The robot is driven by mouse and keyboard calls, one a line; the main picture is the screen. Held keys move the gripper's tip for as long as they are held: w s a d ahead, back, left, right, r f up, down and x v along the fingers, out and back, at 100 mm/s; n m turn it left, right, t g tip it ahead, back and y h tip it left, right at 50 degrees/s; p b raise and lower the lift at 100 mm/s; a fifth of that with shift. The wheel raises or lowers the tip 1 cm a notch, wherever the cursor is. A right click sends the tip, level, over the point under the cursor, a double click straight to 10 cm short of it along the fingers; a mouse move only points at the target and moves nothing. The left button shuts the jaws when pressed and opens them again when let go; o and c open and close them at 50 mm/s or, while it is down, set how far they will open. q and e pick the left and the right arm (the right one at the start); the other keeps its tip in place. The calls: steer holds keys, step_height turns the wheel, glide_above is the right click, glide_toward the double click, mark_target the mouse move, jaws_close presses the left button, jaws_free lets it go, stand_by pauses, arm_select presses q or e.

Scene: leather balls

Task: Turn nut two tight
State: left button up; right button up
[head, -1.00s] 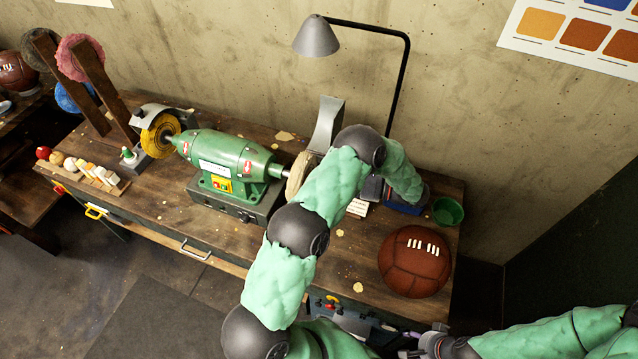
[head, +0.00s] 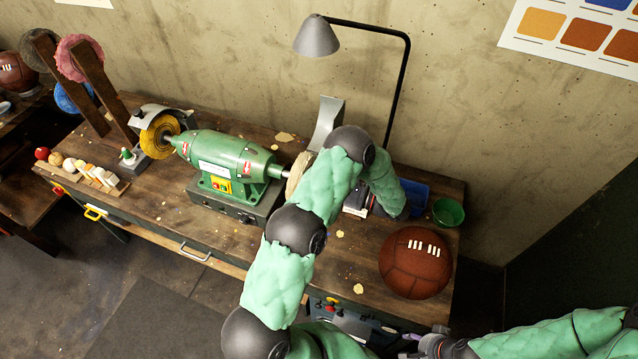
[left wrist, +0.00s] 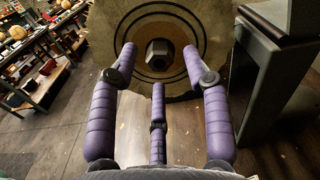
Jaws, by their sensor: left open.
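The nut (left wrist: 160,51) is a dark hexagonal nut at the centre of a cream buffing wheel (left wrist: 103,40) with dark rings, in the left wrist view. In the head view the wheel (head: 298,174) sits at the right end of the green polishing machine (head: 225,155), partly behind my arm; the nut is hidden there. My left gripper (left wrist: 158,63) is open, its purple fingers spread before the nut with no visible grip on it. I cannot tell which nut is number two. My right gripper (head: 425,346) is at the bottom of the head view, its jaw state unclear.
A brown leather ball (head: 415,264), a green bowl (head: 448,212) and a blue tray (head: 416,193) are on the bench's right side. A lamp (head: 317,38) stands behind. A grey post (left wrist: 275,75) rises right of the wheel in the left wrist view.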

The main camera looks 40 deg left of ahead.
arm_select(q)
steer(key=shift+s+a, duration=0.2)
steer(key=shift+a, duration=0.4)
jaws_close()
steer(key=shift+m, duration=0.5)
steer(key=m+p, duration=0.1)
steer(key=m, duration=1.2)
steer(key=shift+s+f, duration=0.1)
steer(key=shift+f, duration=0.05)
steer(key=shift+m, duration=0.4)
